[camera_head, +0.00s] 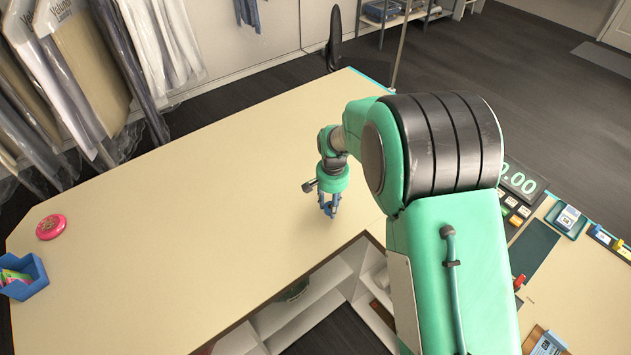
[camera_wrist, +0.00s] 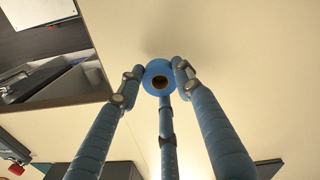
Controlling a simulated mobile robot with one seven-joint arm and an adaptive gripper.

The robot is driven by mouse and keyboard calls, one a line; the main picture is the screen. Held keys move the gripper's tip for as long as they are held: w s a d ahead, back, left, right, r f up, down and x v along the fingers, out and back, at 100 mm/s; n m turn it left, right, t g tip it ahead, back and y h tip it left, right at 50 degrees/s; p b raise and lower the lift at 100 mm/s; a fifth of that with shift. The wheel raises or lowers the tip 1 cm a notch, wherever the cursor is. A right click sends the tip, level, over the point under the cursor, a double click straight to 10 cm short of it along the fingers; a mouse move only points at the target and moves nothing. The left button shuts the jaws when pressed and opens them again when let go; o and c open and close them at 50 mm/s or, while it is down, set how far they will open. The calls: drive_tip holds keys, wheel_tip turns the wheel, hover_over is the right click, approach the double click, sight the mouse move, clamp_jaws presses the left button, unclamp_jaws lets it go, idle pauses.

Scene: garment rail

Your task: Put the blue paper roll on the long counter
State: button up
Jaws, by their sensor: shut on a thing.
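The blue paper roll (camera_wrist: 160,66) shows end-on in the wrist view, with a dark hole in its middle. My gripper (camera_head: 329,209) has its blue fingers closed around the roll. The long counter (camera_head: 170,230) is the wide beige top across the head view. My gripper points down over its right part, near the inner edge. The beige top also fills much of the wrist view (camera_wrist: 255,75) behind the roll. I cannot tell whether the roll touches the counter. In the head view the roll is hard to tell from the blue fingers.
A pink round object (camera_head: 51,227) and a blue box (camera_head: 24,277) stand at the counter's left end. Bagged garments (camera_head: 90,80) hang behind it. A till display (camera_head: 522,180) is at the right. Open shelves (camera_head: 300,300) lie below the inner edge. The counter's middle is clear.

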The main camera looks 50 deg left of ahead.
drive_tip(key=w+a, duration=0.2)
drive_tip(key=a, duration=0.2)
drive_tip(key=w+a+f, duration=0.1)
drive_tip(key=w+a, duration=0.1)
drive_tip(key=a, duration=0.2)
drive_tip(key=w+a, duration=0.3)
drive_tip(key=a, duration=0.1)
drive_tip(key=shift+f+p, duration=0.15)
drive_tip(key=shift+p, duration=0.25)
drive_tip(key=shift+f, duration=0.1)
drive_tip(key=shift+d+f, duration=0.1)
drive_tip(key=shift+f, duration=1.55)
drive_tip(key=shift+f, duration=0.1)
drive_tip(key=o, duration=1)
wheel_tip(320, 180, up, 12)
drive_tip(key=shift+r, duration=0.1)
